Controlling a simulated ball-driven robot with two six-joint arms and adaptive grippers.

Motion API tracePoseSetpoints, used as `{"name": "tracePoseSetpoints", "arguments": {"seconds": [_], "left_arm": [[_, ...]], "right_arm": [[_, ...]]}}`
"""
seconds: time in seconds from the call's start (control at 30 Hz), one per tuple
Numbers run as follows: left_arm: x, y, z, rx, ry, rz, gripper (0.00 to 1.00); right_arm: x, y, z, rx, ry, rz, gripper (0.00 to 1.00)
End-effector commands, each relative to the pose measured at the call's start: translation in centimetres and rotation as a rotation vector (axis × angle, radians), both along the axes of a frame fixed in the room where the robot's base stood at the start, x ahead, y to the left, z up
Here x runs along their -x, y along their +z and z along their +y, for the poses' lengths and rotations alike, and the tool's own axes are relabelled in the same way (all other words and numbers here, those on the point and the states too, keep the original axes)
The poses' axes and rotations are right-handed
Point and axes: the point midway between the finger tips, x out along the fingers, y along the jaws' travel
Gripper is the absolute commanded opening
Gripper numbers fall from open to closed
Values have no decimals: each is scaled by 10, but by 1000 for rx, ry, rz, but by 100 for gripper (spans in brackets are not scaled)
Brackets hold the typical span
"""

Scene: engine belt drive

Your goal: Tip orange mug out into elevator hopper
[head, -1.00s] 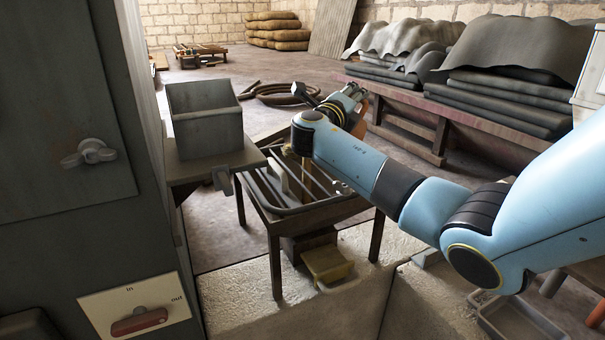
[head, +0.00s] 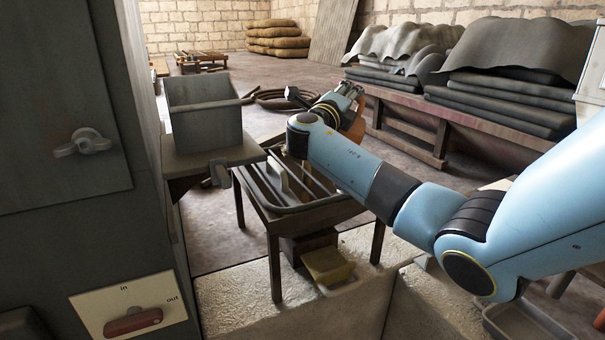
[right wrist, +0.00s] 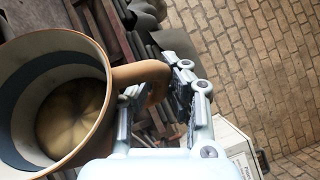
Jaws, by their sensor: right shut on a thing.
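The orange mug (right wrist: 75,100) fills the left of the right wrist view, its mouth toward the camera. Its inside is pale and dark grey-blue, with a brownish-yellow mass at the bottom. My right gripper (right wrist: 178,92) is shut on the mug's handle (right wrist: 142,73). In the head view my right gripper (head: 348,93) is beyond the slatted stand, with a little of the mug (head: 357,126) showing beside it. The grey open-topped box that looks like the hopper (head: 205,128) stands on a shelf, left of the gripper and apart from it. My left gripper is out of view.
A dark slatted stand (head: 272,226) is below my right arm, with a yellowish tray (head: 328,266) under it. A tall grey cabinet (head: 60,230) fills the left. A long bench (head: 405,140) with dark sheets stands behind. Floor is open between.

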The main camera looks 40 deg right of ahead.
Motion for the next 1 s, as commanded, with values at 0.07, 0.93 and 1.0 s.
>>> {"name": "tracePoseSetpoints", "arguments": {"seconds": [0.07, 0.93, 1.0], "left_arm": [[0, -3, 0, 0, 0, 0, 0], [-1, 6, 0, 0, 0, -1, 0], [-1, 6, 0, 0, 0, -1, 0]], "right_arm": [[-1, 0, 1, 7, 0, 5, 0], [-13, 8, 14, 76, -2, 76, 0], [-14, 9, 15, 81, -2, 82, 0]]}}
